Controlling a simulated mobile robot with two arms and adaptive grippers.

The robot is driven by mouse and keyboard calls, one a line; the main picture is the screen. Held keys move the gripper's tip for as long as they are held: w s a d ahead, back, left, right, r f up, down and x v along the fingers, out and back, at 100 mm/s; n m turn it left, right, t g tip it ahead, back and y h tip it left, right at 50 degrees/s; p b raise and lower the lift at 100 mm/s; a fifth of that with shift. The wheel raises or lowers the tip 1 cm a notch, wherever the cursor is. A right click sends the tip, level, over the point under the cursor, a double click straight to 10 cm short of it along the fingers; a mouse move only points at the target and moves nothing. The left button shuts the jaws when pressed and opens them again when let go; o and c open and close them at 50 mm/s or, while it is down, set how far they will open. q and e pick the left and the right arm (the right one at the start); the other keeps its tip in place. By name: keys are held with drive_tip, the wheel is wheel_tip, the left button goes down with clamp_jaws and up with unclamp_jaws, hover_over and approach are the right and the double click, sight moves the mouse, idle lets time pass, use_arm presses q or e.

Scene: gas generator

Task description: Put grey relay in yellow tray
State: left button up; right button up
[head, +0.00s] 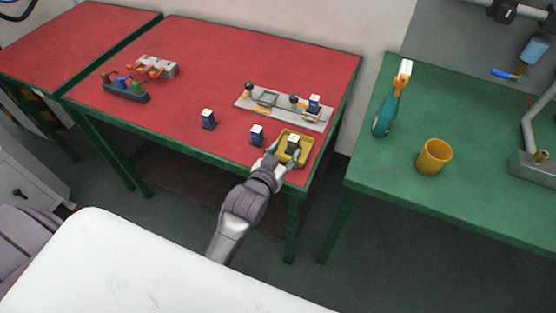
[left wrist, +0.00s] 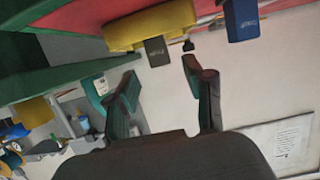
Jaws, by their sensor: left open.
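The yellow tray (head: 305,158) sits near the front right corner of the red table. It also shows at the top of the left wrist view (left wrist: 168,21). The grey relay (head: 293,145) stands upright in the tray, and in the left wrist view the grey relay (left wrist: 157,51) projects from it. My left gripper (head: 279,156) is at the tray's near side. Its fingers (left wrist: 160,75) are open, with nothing between them, and the relay is just beyond the fingertips. My right gripper is not in view.
A blue relay (head: 257,134) stands just left of the tray; it also shows in the left wrist view (left wrist: 241,20). Another dark relay (head: 208,121) stands farther left. A metal plate (head: 280,112) with parts lies behind. A green table (head: 450,205) with an orange cup (head: 434,157) is at right.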

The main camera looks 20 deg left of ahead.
use_arm(q)
drive_tip(key=shift+v, duration=2.35)
drive_tip(key=s+a+f+m+g, duration=0.1)
drive_tip(key=s+a+f+g, duration=0.15)
drive_tip(key=s+g, duration=0.6)
drive_tip(key=s+a+f+m+g, duration=0.1)
drive_tip(key=s+f+g, duration=0.25)
drive_tip(key=s, duration=0.95)
wheel_tip(320, 180, down, 28)
drive_tip(key=s, duration=0.2)
drive_tip(key=s+a+f+g, duration=0.1)
drive_tip(key=s+a+f, duration=0.1)
drive_tip(key=s+f, duration=1.1)
drive_tip(key=s, duration=0.3)
drive_tip(key=shift+a+f+g+y, duration=0.2)
drive_tip(key=shift+f+g+y, duration=0.1)
drive_tip(key=shift+f, duration=0.1)
